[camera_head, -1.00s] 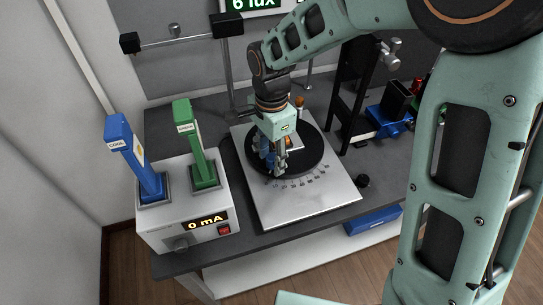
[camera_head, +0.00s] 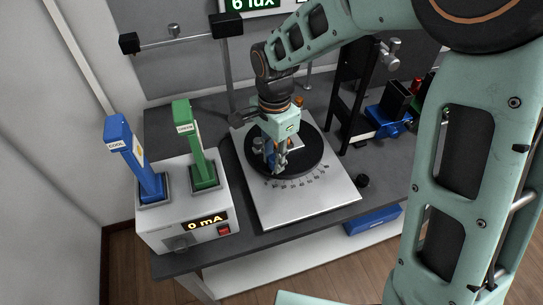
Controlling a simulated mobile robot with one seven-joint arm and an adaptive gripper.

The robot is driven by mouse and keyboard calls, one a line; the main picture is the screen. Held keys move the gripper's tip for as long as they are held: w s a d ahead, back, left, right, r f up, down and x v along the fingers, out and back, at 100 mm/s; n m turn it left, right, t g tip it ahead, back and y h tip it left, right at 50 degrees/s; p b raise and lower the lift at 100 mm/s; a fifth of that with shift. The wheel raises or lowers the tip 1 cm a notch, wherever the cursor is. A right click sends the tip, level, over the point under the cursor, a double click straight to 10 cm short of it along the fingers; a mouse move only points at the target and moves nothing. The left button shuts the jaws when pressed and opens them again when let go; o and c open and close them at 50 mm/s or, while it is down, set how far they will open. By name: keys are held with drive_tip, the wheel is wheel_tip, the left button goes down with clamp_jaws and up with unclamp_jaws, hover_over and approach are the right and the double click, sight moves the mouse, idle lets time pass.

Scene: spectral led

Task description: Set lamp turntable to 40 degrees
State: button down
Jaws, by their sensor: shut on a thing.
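The lamp turntable is a black disc (camera_head: 308,162) on a light grey base plate (camera_head: 305,207) with a degree scale along its front edge. My gripper (camera_head: 275,168) points down over the left front part of the disc. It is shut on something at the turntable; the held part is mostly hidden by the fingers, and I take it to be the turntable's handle. A bit of blue shows at the fingers. The angle reading is too small to make out.
A white power box (camera_head: 200,232) reading 0 mA stands at left, with a blue COOL lever (camera_head: 133,158) and a green lever (camera_head: 195,145) on top. A black post (camera_head: 352,100) and blue device (camera_head: 388,122) stand at right. A display behind reads 6 lux.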

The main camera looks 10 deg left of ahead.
sight(296, 169)
drive_tip(key=d+n, duration=0.3)
drive_tip(key=shift+w+r+n+p, duration=0.1)
drive_tip(key=shift+n+p, duration=0.2)
drive_tip(key=shift+w+d+n+p, duration=0.2)
drive_tip(key=shift+w+d+n, duration=0.1)
drive_tip(key=shift+d+n, duration=0.45)
drive_tip(key=shift+w+d+n+p, duration=0.25)
drive_tip(key=shift+d+n, duration=0.25)
drive_tip(key=shift+n, duration=0.45)
drive_tip(key=c, duration=1.7)
unclamp_jaws()
drive_tip(key=shift+o, duration=0.2)
wheel_tip(296, 169, up, 12)
